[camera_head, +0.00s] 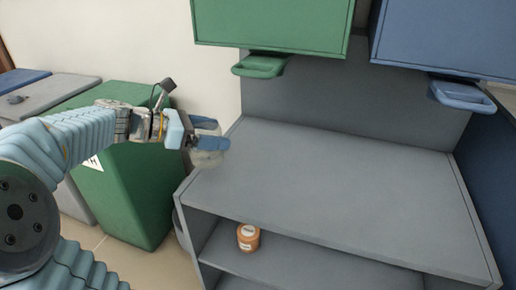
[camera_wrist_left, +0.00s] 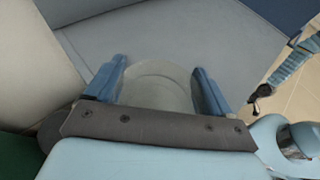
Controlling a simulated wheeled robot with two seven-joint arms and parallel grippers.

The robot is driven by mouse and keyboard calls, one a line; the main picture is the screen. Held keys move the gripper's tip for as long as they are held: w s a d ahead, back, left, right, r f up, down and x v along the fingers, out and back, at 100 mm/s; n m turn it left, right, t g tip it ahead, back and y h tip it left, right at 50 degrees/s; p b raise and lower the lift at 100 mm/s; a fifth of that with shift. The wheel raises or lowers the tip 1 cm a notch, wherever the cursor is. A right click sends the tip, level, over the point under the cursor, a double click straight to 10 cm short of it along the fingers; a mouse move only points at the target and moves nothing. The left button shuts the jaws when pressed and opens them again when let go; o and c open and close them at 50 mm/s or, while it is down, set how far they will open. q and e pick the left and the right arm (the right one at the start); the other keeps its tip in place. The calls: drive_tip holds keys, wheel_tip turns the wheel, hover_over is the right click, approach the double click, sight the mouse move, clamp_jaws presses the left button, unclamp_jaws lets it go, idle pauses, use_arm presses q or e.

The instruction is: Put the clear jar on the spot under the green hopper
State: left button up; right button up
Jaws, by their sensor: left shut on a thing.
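The clear jar (camera_head: 210,158) is between the fingers of my left gripper (camera_head: 207,144), held off the grey worktop near its left edge. In the left wrist view the jar (camera_wrist_left: 158,86) sits between the two blue fingers of my left gripper (camera_wrist_left: 160,90), which are shut on it. The green hopper (camera_head: 272,22) hangs above the back left of the worktop, with a green spout or handle (camera_head: 259,67) under its front edge. The worktop (camera_head: 320,165) below it is bare, and no marked spot shows on it. My right gripper is not identifiable in these views.
A blue hopper (camera_head: 445,38) with a blue handle (camera_head: 460,95) hangs at the right. An orange jar (camera_head: 248,238) stands on the shelf below the worktop. A green bin (camera_head: 125,185) stands left of the bench. The worktop is free.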

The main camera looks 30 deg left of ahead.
use_arm(q)
drive_tip(key=shift+w+a+f, duration=0.2)
drive_tip(key=shift+w, duration=0.1)
drive_tip(key=shift+w+d+r+b+x, duration=0.1)
drive_tip(key=shift+w+r+b+x, duration=0.3)
drive_tip(key=shift+x, duration=2.45)
drive_tip(key=shift+d+r+b+x, duration=0.15)
drive_tip(key=shift+r+x, duration=0.45)
drive_tip(key=shift+x, duration=2.25)
drive_tip(key=shift+w+a+r+b+x, duration=0.1)
drive_tip(key=shift+w+r+b+x, duration=0.3)
drive_tip(key=shift+x, duration=2.45)
use_arm(e)
drive_tip(key=shift+w+x, duration=0.2)
drive_tip(key=shift+x, duration=0.75)
use_arm(q)
drive_tip(key=shift+s, duration=0.2)
drive_tip(key=shift+f, duration=0.15)
drive_tip(key=o, duration=0.9)
drive_tip(key=shift+s+r, duration=0.2)
drive_tip(key=shift+r, duration=0.2)
drive_tip(key=p+v, duration=0.1)
drive_tip(key=v, duration=1)
drive_tip(key=shift+s+r+p, duration=0.1)
drive_tip(key=shift+s+p, duration=0.15)
drive_tip(key=shift+p, duration=0.1)
use_arm(e)
drive_tip(key=shift+v, duration=0.75)
